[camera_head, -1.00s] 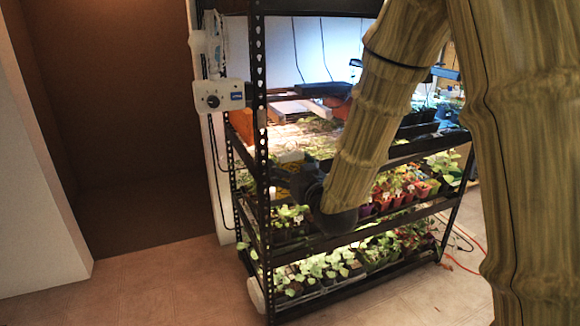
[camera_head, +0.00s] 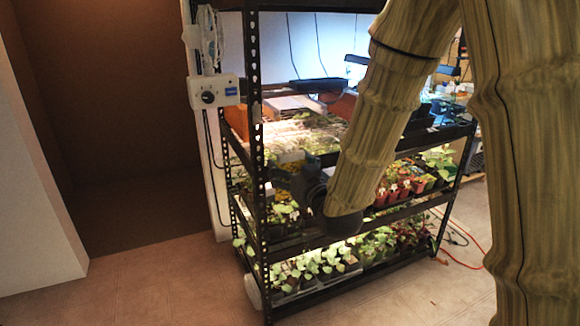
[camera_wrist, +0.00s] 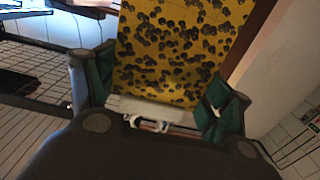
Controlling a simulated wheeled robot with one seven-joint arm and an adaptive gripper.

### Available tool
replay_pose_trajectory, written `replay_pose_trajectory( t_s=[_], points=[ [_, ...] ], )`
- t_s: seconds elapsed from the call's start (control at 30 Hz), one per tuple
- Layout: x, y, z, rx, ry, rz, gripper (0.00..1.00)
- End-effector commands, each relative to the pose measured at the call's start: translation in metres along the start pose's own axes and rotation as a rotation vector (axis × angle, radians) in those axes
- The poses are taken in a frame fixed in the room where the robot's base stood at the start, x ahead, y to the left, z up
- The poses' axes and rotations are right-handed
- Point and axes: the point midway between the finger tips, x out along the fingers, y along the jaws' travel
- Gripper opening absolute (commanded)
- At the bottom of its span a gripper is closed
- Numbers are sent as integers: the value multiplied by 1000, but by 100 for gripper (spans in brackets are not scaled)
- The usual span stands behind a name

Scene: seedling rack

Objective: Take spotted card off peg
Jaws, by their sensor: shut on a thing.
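The spotted card (camera_wrist: 180,45) is yellow with dark spots and fills the upper middle of the wrist view. My gripper (camera_wrist: 158,92) has green-lined fingers on both sides of the card and is shut on it. A white piece with small loops (camera_wrist: 150,112) lies at the card's lower edge; I cannot tell whether it is the peg. In the head view, my gripper is mostly hidden behind my arm, close to the rack's front left post, and the card cannot be clearly made out there.
A black metal rack (camera_head: 256,150) carries seedling trays on several shelves. A white control box (camera_head: 213,92) hangs at its left post. Potted seedlings (camera_head: 405,185) stand on the middle shelf, close to my arm. Open tiled floor (camera_head: 150,285) lies at the front left.

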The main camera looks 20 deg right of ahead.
Motion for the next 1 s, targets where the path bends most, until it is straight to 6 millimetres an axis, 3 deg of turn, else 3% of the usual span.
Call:
replay_pose_trajectory(
  t_s=[1.0],
  points=[
    [-23,0,0,0,1,0,69]
  ],
)
